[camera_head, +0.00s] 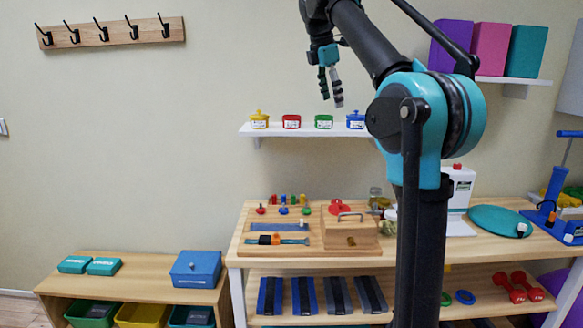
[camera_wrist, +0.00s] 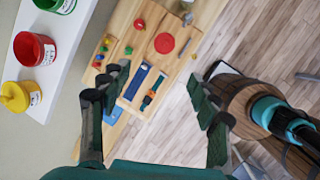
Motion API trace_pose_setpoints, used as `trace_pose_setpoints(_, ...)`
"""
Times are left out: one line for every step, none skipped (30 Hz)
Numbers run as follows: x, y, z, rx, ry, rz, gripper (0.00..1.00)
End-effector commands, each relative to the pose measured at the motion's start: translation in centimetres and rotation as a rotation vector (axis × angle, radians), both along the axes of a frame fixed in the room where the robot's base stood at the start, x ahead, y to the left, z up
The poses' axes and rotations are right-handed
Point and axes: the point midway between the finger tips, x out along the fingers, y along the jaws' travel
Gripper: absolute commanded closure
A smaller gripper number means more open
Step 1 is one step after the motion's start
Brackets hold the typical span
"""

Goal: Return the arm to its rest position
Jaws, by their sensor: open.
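My arm is raised and bent in the head view, with its teal elbow joint in front of the shelves. My gripper (camera_head: 331,88) hangs from the upper arm in front of the wall, a little above the small wall shelf. In the wrist view my gripper (camera_wrist: 155,115) shows two dark fingers spread wide apart with nothing between them. It is open and empty, and touches nothing that I can see. The workbench lies well below it. Part of my own base shows at the right of the wrist view.
Yellow, red, green and blue pots stand on the wall shelf (camera_head: 280,131) below my gripper. The workbench (camera_head: 232,250) holds a wooden box (camera_head: 352,232), a strap and a teal disc (camera_head: 500,221). A low cabinet (camera_head: 130,265) stands left.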

Motion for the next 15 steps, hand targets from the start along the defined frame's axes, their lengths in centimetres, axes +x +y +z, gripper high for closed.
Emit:
trace_pose_setpoints(0.1, -0.3, -1.5, 0.022, -0.014, -0.052, 0.38)
trace_pose_setpoints(0.1, -0.5, -2.5, 0.038, -0.023, -0.091, 0.38)
trace_pose_setpoints(0.1, -0.7, -4.0, 0.063, -0.037, -0.147, 0.38)
trace_pose_setpoints(0.1, -0.9, -5.3, 0.082, -0.048, -0.192, 0.38)
trace_pose_setpoints(0.0, -1.2, -6.6, 0.103, -0.06, -0.237, 0.38)
trace_pose_setpoints(-0.2, -1.5, -8.4, 0.129, -0.075, -0.3, 0.38)
trace_pose_setpoints(-0.4, -1.7, -9.7, 0.151, -0.086, -0.347, 0.38)
trace_pose_setpoints(-0.7, -2.0, -11.1, 0.17, -0.095, -0.393, 0.38)
trace_pose_setpoints(-1.1, -2.3, -13.0, 0.197, -0.109, -0.456, 0.38)
trace_pose_setpoints(-1.5, -2.5, -14.5, 0.218, -0.119, -0.502, 0.38)
trace_pose_setpoints(-1.9, -2.8, -15.9, 0.239, -0.129, -0.549, 0.38)
trace_pose_setpoints(-2.6, -3.2, -17.8, 0.265, -0.142, -0.613, 0.38)
trace_pose_setpoints(-3.2, -3.4, -19.4, 0.286, -0.151, -0.66, 0.38)
trace_pose_setpoints(-3.8, -3.7, -20.9, 0.306, -0.159, -0.707, 0.38)
trace_pose_setpoints(-4.7, -4.0, -22.9, 0.333, -0.171, -0.77, 0.38)
